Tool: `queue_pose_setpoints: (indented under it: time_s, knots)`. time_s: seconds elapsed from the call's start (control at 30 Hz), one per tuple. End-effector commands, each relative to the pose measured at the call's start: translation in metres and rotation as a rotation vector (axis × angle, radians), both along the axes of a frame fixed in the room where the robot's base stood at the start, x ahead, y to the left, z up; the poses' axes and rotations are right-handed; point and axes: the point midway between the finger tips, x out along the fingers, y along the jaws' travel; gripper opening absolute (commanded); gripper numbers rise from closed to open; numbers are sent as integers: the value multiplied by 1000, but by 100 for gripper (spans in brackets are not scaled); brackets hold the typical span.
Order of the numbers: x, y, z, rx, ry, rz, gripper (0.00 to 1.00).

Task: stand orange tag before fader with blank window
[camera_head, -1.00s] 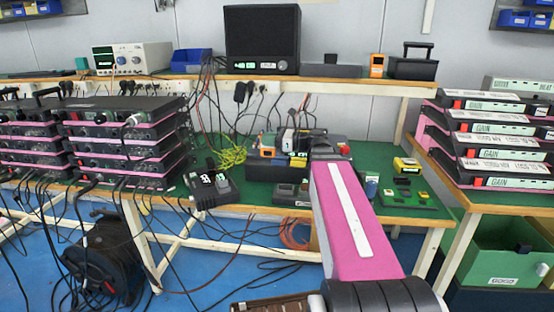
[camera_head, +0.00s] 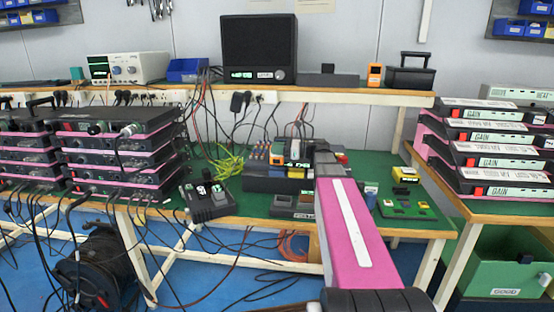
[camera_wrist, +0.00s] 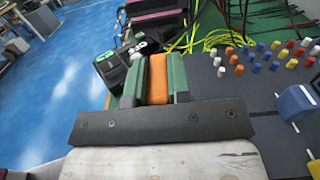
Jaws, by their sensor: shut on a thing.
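My gripper (camera_wrist: 157,80) is shut on the orange tag (camera_wrist: 158,72), which sits between its two green fingers in the wrist view. The tag is held beside the dark mixer panel (camera_wrist: 225,95), left of its rows of coloured knobs. A blue fader cap (camera_wrist: 297,103) is on the panel at the right edge. No fader window is readable. In the head view my arm hides part of the mixer (camera_head: 262,184), and the gripper end is small over it.
A black device with a lit display (camera_head: 208,201) stands left of the mixer; it also shows in the wrist view (camera_wrist: 113,70). Yellow-green cables (camera_head: 228,163) lie behind. Stacked pink-edged units (camera_head: 120,150) fill the left bench.

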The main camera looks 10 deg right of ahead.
Motion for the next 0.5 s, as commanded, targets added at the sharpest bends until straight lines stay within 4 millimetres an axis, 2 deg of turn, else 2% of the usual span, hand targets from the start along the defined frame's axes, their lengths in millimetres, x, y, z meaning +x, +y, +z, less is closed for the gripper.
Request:
queue_pose_setpoints:
  time_s: [0.17, 0.4, 0.5]
  knots:
    - [2, -2, -7, 0, 0, 0, 0]
    - [2, -1, -36, 1, 1, 0, 0]
    - [1, -1, -42, 1, 0, 0, 0]
